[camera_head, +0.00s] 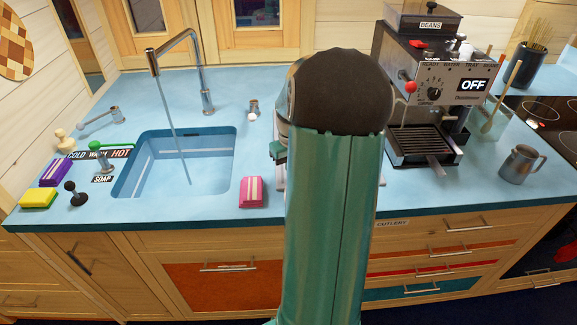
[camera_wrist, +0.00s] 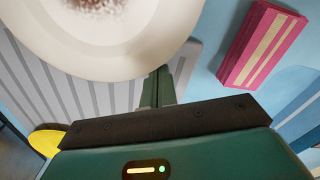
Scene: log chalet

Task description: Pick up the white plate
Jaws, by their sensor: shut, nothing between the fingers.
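The white plate (camera_wrist: 100,58) fills the upper left of the wrist view, with a brown stain on its face and its top cut off. It is over a grey ribbed surface (camera_wrist: 40,95); contact with it cannot be told. My gripper (camera_wrist: 158,82) is shut and empty, its green fingers together close to the plate's lower right rim. Whether they touch the rim is unclear. In the head view my arm hides the plate and most of the gripper.
A pink striped sponge (camera_head: 254,191) lies right of the sink (camera_head: 178,165); it also shows in the wrist view (camera_wrist: 262,45). A coffee machine (camera_head: 428,95) stands right of my arm. A tall faucet (camera_head: 185,65) arches over the sink. A yellow object (camera_wrist: 45,141) is partly visible at lower left.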

